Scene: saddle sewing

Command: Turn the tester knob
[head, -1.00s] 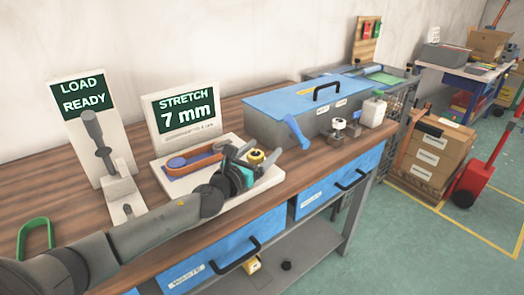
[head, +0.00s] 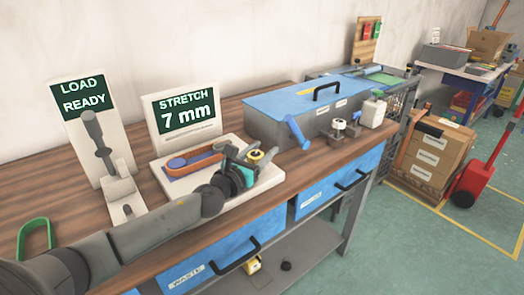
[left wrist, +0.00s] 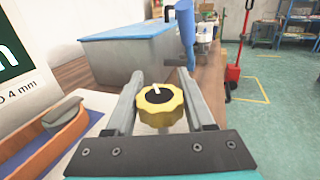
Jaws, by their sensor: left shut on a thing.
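The tester knob (left wrist: 160,101) is yellow with a black centre and a white pointer mark, in the left wrist view. It also shows in the head view (head: 255,156), at the right end of the white tester base (head: 264,184). My left gripper (left wrist: 161,98) is shut on the knob, with one finger on each side. In the head view my left gripper (head: 247,160) reaches over the tester. An orange-brown strap (head: 197,160) lies on the tester around a blue part. The tester display (head: 185,113) reads STRETCH 7 mm. My right gripper is not in view.
A LOAD READY sign (head: 82,95) and an upright grey lever (head: 98,140) stand at the left. A grey case with a blue lid (head: 300,105) and a blue-handled tool (head: 296,131) are behind the tester. A green loop (head: 36,232) stands at the front left.

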